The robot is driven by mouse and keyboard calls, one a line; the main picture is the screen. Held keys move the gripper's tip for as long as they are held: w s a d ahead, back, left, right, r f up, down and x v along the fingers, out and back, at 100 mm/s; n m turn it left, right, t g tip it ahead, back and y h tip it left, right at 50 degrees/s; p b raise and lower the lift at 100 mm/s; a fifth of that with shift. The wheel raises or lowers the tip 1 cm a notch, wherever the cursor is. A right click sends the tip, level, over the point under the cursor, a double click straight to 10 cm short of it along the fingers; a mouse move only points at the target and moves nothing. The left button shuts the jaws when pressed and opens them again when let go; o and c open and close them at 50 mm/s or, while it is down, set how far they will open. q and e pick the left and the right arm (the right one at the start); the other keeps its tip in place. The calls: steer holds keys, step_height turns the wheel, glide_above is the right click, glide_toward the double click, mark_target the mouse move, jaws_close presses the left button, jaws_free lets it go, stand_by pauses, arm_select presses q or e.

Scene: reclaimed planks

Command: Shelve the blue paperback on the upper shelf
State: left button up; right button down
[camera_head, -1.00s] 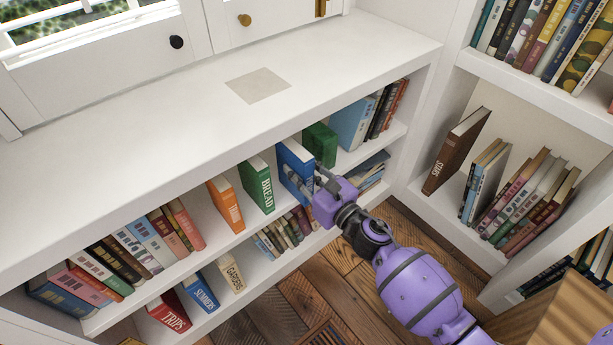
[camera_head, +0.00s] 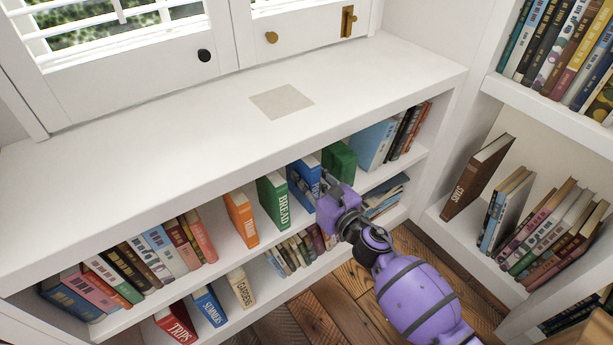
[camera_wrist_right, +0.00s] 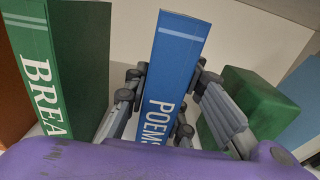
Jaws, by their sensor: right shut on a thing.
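The blue paperback (camera_head: 304,180) stands upright on the upper shelf (camera_head: 222,266), between the green BREAD book (camera_head: 272,200) and a plain green block (camera_head: 340,160). In the right wrist view its blue spine (camera_wrist_right: 174,75) reads POEMS. My right gripper (camera_head: 322,186) is shut on the blue paperback, with one finger on each side of its spine; the wrist view also shows the gripper (camera_wrist_right: 170,105). The book's lower end is hidden behind the gripper. My left gripper is not in view.
An orange book (camera_head: 241,219) stands left of BREAD. Pale blue and dark books (camera_head: 373,145) stand at the shelf's right end. The lower shelf holds TRIPS (camera_head: 176,325), SUMMERS and GARDENS. The white counter (camera_head: 190,130) overhangs the shelf. A side bookcase (camera_head: 480,235) stands at right.

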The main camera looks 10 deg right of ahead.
steer(key=shift+f, duration=0.2)
steer(key=c, duration=1.4)
jaws_free()
steer(key=shift+f, duration=0.1)
